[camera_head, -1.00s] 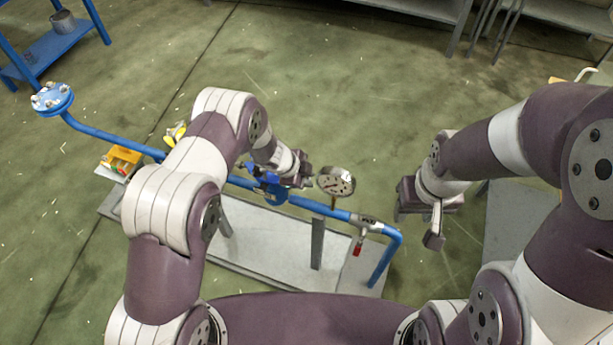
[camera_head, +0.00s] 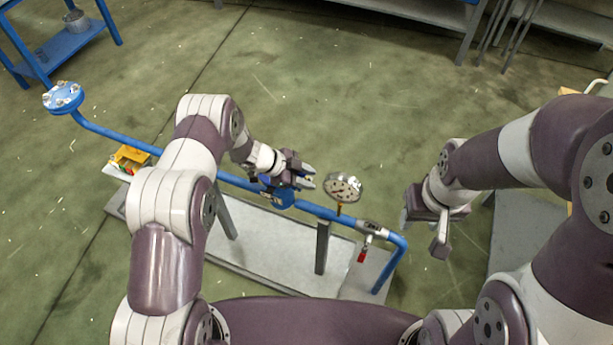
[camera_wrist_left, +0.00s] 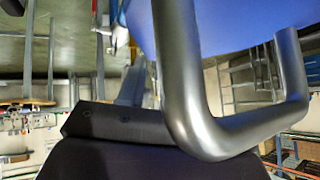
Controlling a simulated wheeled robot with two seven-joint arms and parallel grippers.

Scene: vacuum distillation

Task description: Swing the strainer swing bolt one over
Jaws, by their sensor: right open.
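The blue strainer body (camera_head: 284,199) sits in the blue pipe line, partly hidden by my left gripper. My left gripper (camera_head: 306,177) is just above and beside it, its fingertips apart with a small gap. In the left wrist view a bent grey metal bar (camera_wrist_left: 190,100) is very close in front of a blue surface (camera_wrist_left: 225,25), and a dark finger part (camera_wrist_left: 120,125) shows below. I cannot make out the swing bolt itself or whether the gripper touches it. My right gripper (camera_head: 425,228) is open and empty, right of the pipe.

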